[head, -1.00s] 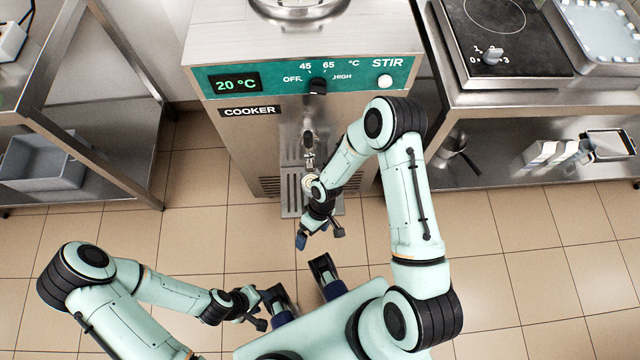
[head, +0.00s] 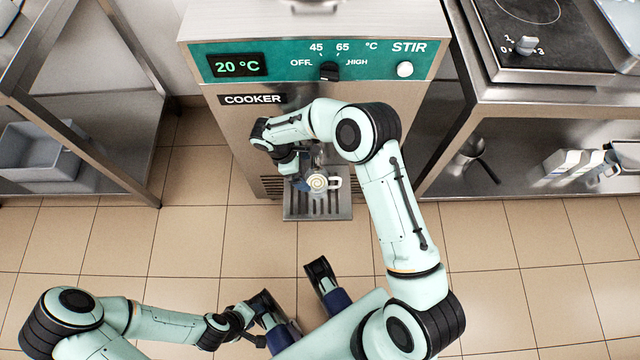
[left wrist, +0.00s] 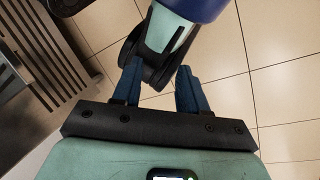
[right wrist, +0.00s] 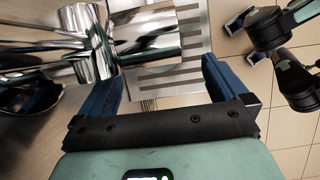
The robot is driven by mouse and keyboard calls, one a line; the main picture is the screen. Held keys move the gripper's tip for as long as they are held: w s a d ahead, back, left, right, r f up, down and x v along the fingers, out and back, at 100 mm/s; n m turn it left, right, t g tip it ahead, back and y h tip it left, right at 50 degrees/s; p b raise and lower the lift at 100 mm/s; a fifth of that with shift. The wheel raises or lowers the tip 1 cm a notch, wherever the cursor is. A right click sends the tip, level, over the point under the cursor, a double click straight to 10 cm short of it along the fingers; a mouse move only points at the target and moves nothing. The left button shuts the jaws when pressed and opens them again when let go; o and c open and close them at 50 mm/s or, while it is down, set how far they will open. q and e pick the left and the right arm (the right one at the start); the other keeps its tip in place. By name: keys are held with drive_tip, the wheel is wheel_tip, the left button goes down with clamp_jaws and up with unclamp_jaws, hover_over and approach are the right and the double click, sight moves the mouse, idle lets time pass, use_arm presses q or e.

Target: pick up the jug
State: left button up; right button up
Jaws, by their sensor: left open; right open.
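The jug (head: 317,182) is small and pale, with a round top and a handle at its right side. In the head view it stands on the slotted drip tray (head: 318,208) below the cooker's spout. My right gripper (head: 302,176) is open and close to the jug's left side; I cannot tell whether it touches. In the right wrist view, shiny metal (right wrist: 148,38) lies beyond the open fingers (right wrist: 163,85); I cannot tell jug from spout there. My left gripper (head: 262,318) is open and empty over the floor; its fingers (left wrist: 158,85) also show in the left wrist view.
The cooker (head: 245,130) stands behind the jug, with a green control panel (head: 320,66) reading 20 °C. A steel shelf with a grey bin (head: 42,155) is at the left. A steel bench with a hob (head: 540,40) is at the right.

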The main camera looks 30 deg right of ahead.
hover_over(312, 177)
drive_tip(key=s+a, duration=0.1)
drive_tip(key=s, duration=0.2)
drive_tip(key=shift+w+a+f+b, duration=0.15)
drive_tip(key=shift+f+b, duration=0.1)
drive_tip(key=shift+f, duration=1.2)
drive_tip(key=shift+w+a+f+b, duration=0.1)
drive_tip(key=shift+f+b, duration=0.1)
drive_tip(key=shift+f, duration=1.2)
drive_tip(key=shift+r, duration=0.1)
drive_tip(key=c, duration=1.8)
